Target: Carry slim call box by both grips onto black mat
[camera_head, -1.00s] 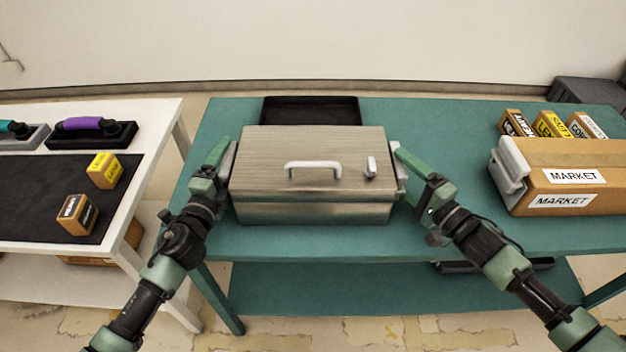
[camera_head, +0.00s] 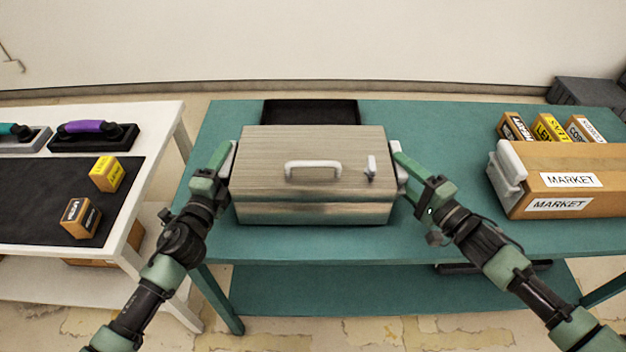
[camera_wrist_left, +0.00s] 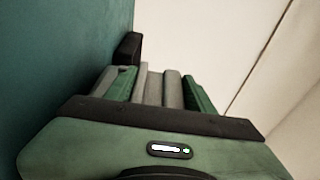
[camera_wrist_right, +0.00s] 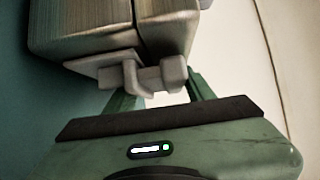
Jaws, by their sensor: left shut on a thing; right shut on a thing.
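The slim call box (camera_head: 313,190) is a brushed-metal case with a white top handle and a pale grip on each side. It is level in front of me over the teal table; whether it touches the top I cannot tell. My left gripper (camera_head: 223,168) is shut on its left grip, which shows between the fingers in the left wrist view (camera_wrist_left: 158,88). My right gripper (camera_head: 402,168) is shut on its right grip (camera_wrist_right: 150,76). A black mat (camera_head: 40,200) lies on the white table at left. A black, rimmed, tray-like piece (camera_head: 310,112) lies behind the box, partly hidden.
Two small boxes, yellow (camera_head: 107,174) and brown (camera_head: 80,217), stand on the left mat. Dark cases (camera_head: 93,137) lie behind it. A brown MARKET box (camera_head: 560,180) and several small boxes (camera_head: 550,127) stand at right on the teal table (camera_head: 450,150). A gap separates the tables.

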